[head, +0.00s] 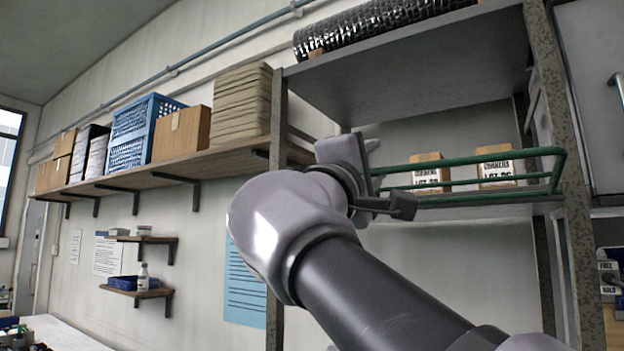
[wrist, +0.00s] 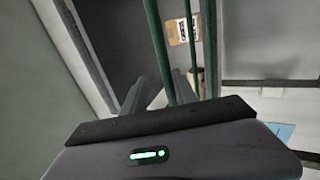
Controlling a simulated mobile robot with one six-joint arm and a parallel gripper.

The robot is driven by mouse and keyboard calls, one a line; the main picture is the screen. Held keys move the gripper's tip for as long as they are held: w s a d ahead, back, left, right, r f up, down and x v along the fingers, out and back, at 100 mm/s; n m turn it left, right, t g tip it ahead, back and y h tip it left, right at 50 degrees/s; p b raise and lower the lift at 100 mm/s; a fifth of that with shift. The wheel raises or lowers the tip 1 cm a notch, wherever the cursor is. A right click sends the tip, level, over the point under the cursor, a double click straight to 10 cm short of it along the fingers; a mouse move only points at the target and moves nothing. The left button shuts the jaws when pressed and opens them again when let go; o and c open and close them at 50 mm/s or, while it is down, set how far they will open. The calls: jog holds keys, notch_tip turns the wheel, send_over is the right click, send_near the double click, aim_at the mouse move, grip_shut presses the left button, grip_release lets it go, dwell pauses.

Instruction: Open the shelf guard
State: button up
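The shelf guard (head: 475,160) is a green rail frame with an upper and a lower bar along the front of a metal rack's shelf (head: 480,208). Its bars also run down from the top of the wrist view (wrist: 157,38). My gripper (head: 388,175) is at the guard's left end in the head view, where it hides that end. In the wrist view my gripper (wrist: 160,78) has its fingers apart, with one green bar seen between them. A gap shows beside that bar; contact is unclear.
Two labelled boxes (head: 430,172) (head: 497,172) stand on the shelf behind the guard. A rack post (head: 563,170) is at the right. An upper shelf (head: 420,75) lies above. A wall shelf (head: 160,172) with boxes and a blue crate (head: 140,130) is at the left.

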jog(key=f+b, duration=0.3)
jog(key=shift+s+a, duration=0.3)
jog(key=shift+s, duration=0.1)
jog(key=s+a+f+b, duration=0.1)
jog(key=s+a+f, duration=0.1)
jog(key=f, duration=0.5)
jog(key=s+a+f+b, duration=0.2)
jog(key=s+f, duration=0.2)
jog(key=f, duration=0.4)
jog(key=shift+s+a, duration=0.2)
jog(key=shift+a, duration=0.15)
